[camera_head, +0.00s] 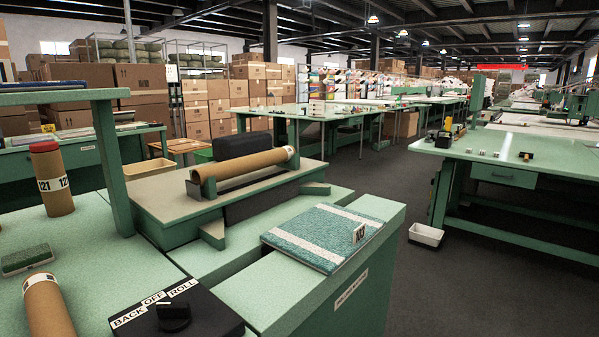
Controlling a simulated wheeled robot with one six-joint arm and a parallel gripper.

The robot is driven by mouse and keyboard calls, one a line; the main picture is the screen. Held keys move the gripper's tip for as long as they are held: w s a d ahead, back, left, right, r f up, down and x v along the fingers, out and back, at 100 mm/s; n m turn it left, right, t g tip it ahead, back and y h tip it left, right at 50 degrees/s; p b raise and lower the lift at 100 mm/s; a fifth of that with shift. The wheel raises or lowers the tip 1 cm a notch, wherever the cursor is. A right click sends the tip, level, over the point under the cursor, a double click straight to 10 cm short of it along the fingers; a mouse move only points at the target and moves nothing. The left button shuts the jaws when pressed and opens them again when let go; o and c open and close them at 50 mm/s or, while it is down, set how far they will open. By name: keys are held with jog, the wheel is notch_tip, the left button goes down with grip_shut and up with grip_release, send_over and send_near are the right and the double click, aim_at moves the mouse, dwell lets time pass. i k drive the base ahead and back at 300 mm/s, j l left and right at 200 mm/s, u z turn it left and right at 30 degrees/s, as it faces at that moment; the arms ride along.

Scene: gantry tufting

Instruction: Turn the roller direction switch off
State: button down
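The roller direction switch is a black knob (173,317) on a black box (205,318) at the bottom left of the head view. White labels along the box's far edge read BACK (129,316), OFF (154,299) and ROLL (183,287). The knob's grip ridge is dark on dark, and I cannot tell for sure which label it points to. The box's lower part is cut off by the frame edge. My gripper is not in view, and nothing touches the knob.
A brown cardboard tube (245,166) lies on the roller stand behind the box. A tube (47,305) is just left of the box, with a green-topped brush (27,260) and a red-capped tube (52,180) beyond. A teal carpet sample (322,235) lies right.

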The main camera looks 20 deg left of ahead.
aim_at(173, 316)
jog(key=u, duration=1.8)
